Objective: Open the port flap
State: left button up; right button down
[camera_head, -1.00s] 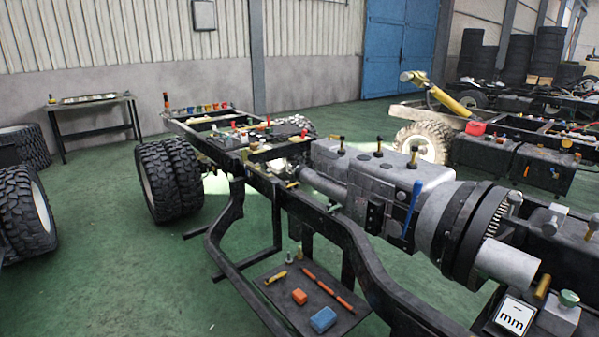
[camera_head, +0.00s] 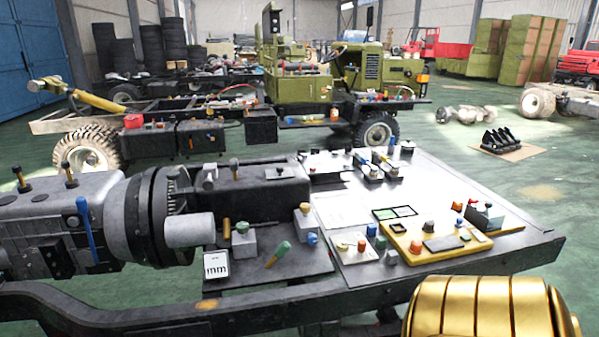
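I cannot make out a port flap for certain. A flat deck (camera_head: 460,185) on the chassis frame carries many small parts. A yellow panel (camera_head: 410,254) with coloured knobs and dark rectangles lies at its front. A small dark box with an upright plate (camera_head: 486,216) sits near the right end of the deck; I cannot tell whether this is the port. Neither of my grippers shows in this view.
A grey gearbox (camera_head: 55,215) with a large round flange is at the left. A green truck (camera_head: 335,75) is behind.

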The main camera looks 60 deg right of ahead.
aim_at(280, 171)
jog(key=l+z, duration=0.1)
jog(key=z, duration=1.85)
